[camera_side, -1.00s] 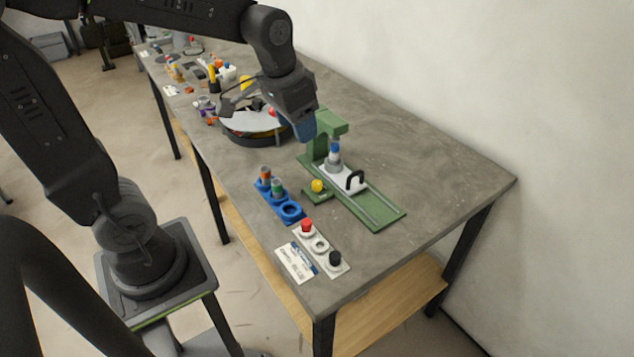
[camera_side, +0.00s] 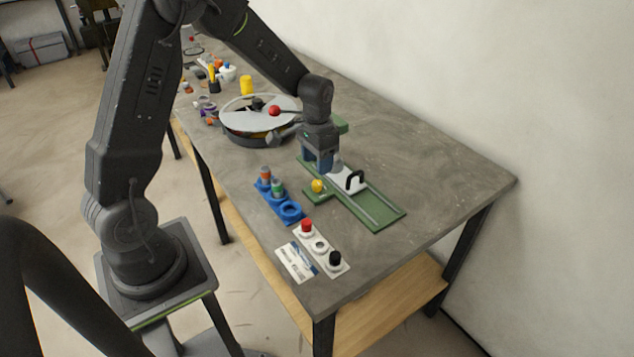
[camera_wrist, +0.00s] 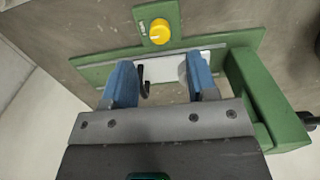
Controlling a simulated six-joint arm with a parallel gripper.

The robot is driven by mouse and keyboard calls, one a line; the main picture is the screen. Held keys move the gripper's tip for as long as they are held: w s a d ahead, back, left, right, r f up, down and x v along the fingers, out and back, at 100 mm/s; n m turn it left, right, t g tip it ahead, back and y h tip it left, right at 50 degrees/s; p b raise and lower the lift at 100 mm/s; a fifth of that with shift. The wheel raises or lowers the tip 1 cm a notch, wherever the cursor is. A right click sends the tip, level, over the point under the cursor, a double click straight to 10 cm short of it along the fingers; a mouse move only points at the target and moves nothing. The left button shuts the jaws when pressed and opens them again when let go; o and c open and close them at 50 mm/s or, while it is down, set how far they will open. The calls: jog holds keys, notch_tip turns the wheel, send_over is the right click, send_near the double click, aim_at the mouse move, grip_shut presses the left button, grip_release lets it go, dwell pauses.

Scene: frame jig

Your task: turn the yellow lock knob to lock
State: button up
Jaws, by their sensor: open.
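The yellow lock knob (camera_side: 317,186) sits on a small green tab at the left side of the green jig (camera_side: 376,217). In the wrist view the knob (camera_wrist: 160,31) shows from above at the top middle, with a pale mark on it. My gripper (camera_side: 322,168) is over the jig, just behind the knob. In the wrist view its two blue fingers (camera_wrist: 162,85) are apart, with the white slide plate (camera_wrist: 166,69) and its black handle (camera_wrist: 147,80) showing between and beyond them. The knob lies outside the fingers. The grey, blue-topped part on the slide is hidden.
A blue holder (camera_side: 266,203) with an orange-topped and a green-topped part stands left of the jig. A white panel (camera_side: 311,236) with a red and a black button is in front. A round turntable (camera_side: 247,133) stands behind. The table's right side is clear.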

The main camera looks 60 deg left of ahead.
aim_at(317, 182)
notch_tip(317, 182, down, 7)
jog(key=shift+f, duration=0.15)
jog(key=shift+c, duration=0.3)
jog(key=c, duration=0.9)
jog(key=shift+o, duration=0.2)
